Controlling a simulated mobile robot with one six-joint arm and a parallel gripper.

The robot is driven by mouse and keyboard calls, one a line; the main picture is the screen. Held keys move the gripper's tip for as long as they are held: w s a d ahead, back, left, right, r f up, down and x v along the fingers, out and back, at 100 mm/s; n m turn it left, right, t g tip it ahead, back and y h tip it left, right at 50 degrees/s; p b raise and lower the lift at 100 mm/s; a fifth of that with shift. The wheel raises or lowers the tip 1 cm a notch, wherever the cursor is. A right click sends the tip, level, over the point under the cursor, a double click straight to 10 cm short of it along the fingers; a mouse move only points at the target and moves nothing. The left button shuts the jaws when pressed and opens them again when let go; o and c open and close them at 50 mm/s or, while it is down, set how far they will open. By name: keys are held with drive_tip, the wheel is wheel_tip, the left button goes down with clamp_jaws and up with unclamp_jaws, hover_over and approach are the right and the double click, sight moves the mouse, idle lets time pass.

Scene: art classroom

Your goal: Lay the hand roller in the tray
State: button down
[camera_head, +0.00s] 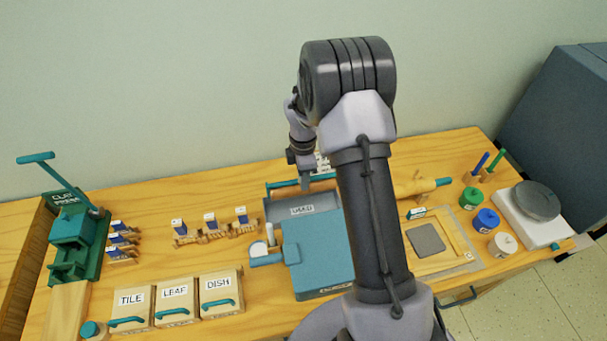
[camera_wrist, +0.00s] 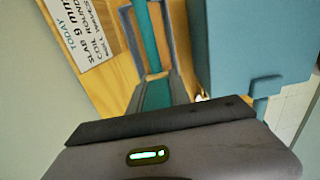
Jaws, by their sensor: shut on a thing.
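My gripper (camera_head: 305,183) is at the back of the teal box, shut on a teal bar (camera_head: 283,184). The bar also shows in the wrist view (camera_wrist: 148,40). It runs along the back edge of a grey tray (camera_head: 318,203) labelled USED, which adjoins the box. A wooden roller (camera_head: 412,188) with a teal handle, apparently the hand roller, lies on the table right of my arm. My arm hides its left end. My gripper is well left of the roller.
The teal box (camera_head: 318,250) stands in front of the tray. A lettered card (camera_wrist: 80,30) is behind the bar. TILE, LEAF and DISH boxes (camera_head: 176,302) stand front left. A board with a grey slab (camera_head: 426,240) and several coloured pots (camera_head: 486,220) are right.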

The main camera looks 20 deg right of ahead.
drive_tip(key=shift+s+a+f+b, duration=0.1)
drive_tip(key=shift+f+b, duration=0.2)
drive_tip(key=shift+f, duration=0.2)
wheel_tip(320, 180, down, 11)
drive_tip(key=b, duration=0.7)
drive_tip(key=shift+r, duration=0.2)
